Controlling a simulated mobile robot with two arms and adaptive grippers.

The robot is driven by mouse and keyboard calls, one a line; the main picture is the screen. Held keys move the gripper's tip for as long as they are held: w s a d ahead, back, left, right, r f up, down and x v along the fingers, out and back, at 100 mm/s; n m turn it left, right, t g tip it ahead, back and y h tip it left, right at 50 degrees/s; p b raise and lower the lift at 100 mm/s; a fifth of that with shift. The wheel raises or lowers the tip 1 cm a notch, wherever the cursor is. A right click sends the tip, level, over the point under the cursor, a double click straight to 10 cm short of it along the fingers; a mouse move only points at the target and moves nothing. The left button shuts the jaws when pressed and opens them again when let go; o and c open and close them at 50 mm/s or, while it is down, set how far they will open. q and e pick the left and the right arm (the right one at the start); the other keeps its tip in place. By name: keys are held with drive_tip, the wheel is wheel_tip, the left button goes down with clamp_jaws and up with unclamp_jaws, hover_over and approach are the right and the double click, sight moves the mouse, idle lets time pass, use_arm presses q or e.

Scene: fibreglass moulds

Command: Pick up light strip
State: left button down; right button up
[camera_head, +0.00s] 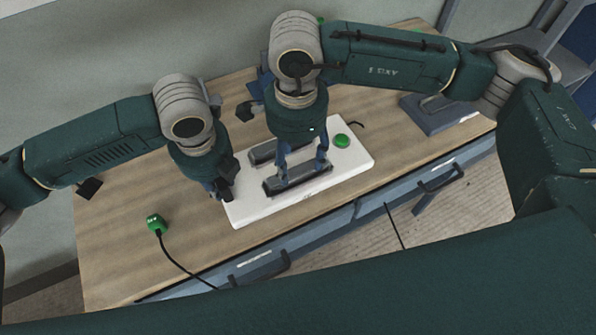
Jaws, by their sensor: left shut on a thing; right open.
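A white board (350,158) lies on the wooden table, with a green round button (341,141) near its right end. Two long dark grey bar-shaped pieces are on it, a front one (298,184) and a back one (262,153); I cannot tell which thing is the light strip. My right gripper (301,177) points down over the front bar, open, its fingers apart along the bar's length. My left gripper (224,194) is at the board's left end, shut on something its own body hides.
A green plug-like block (156,222) with a black cable stands on the table at the left. A dark blue-grey stand (438,115) is at the back right. Drawers with handles (437,178) line the table's front. The table's left part is mostly clear.

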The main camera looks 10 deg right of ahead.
sight(298, 173)
drive_tip(key=f, duration=0.5)
drive_tip(key=shift+w+d+f, duration=0.1)
drive_tip(key=shift+w+d, duration=0.1)
drive_tip(key=shift+w, duration=0.05)
drive_tip(key=shift+c, duration=0.5)
drive_tip(key=c, duration=1.2)
